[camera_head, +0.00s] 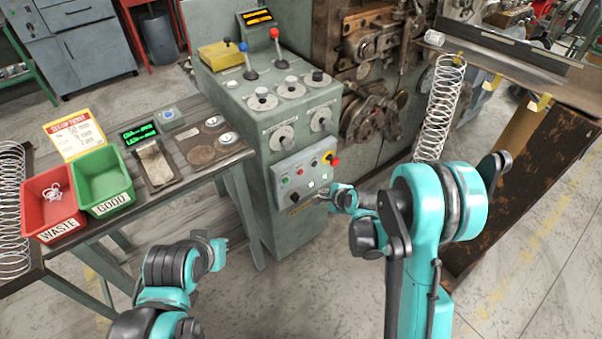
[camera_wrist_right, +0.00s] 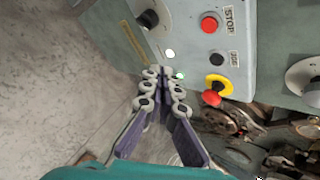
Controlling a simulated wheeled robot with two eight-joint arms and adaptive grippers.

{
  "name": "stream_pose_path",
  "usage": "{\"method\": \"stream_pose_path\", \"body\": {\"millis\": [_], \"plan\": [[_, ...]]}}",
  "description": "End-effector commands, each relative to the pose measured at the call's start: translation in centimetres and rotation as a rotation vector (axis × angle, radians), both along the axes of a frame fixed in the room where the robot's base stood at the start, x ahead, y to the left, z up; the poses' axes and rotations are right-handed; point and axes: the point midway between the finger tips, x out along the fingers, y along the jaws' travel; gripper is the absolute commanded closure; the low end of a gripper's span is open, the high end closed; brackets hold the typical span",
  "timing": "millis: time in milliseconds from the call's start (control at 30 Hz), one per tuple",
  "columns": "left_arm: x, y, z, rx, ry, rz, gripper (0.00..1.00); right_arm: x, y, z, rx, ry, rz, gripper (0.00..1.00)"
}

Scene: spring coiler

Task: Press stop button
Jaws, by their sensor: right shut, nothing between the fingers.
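The stop button is a red round button (camera_wrist_right: 210,24) beside a STOP label on the grey control panel (camera_wrist_right: 190,38) in the right wrist view. In the head view the small red button (camera_head: 299,171) sits in the panel's upper row. My right gripper (camera_wrist_right: 164,73) is shut and empty, its fingertips by the panel's lower edge near a green lit lamp (camera_wrist_right: 180,76), apart from the stop button. In the head view the right gripper (camera_head: 331,191) is at the panel's lower right. My left gripper (camera_head: 220,253) is low, left of the machine; its fingers are unclear.
A red emergency knob on a yellow collar (camera_wrist_right: 217,86) and a black JOG button (camera_wrist_right: 217,60) neighbour the stop button. A black knob (camera_wrist_right: 148,18) is on the panel's lower row. A table with red (camera_head: 50,201) and green (camera_head: 103,181) bins stands left. A coiled spring (camera_head: 440,105) hangs right.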

Motion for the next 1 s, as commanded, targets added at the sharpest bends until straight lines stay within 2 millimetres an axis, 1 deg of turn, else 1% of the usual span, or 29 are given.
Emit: {"method": "stream_pose_path", "body": {"millis": [167,267,367,600,800,1000], "plan": [[0.0,0.0,0.0,0.000,0.000,0.000,1.00,0.1,0.1,0.0,-0.001,-0.001,0.001,1.00],[0.0,0.0,0.0,0.000,0.000,0.000,1.00,0.5,0.3,0.0,-0.002,-0.001,0.002,1.00],[0.0,0.0,0.0,0.000,0.000,0.000,1.00,1.3,0.9,0.0,-0.003,-0.001,0.001,1.00],[0.0,0.0,0.0,0.000,0.000,0.000,1.00,4.0,3.0,0.0,-0.003,-0.001,0.004,1.00],[0.0,0.0,0.0,0.000,0.000,0.000,1.00,6.0,4.3,0.0,-0.003,0.000,0.003,1.00],[0.0,0.0,0.0,0.000,0.000,0.000,1.00,7.0,5.1,0.0,-0.003,-0.001,0.001,1.00]]}}
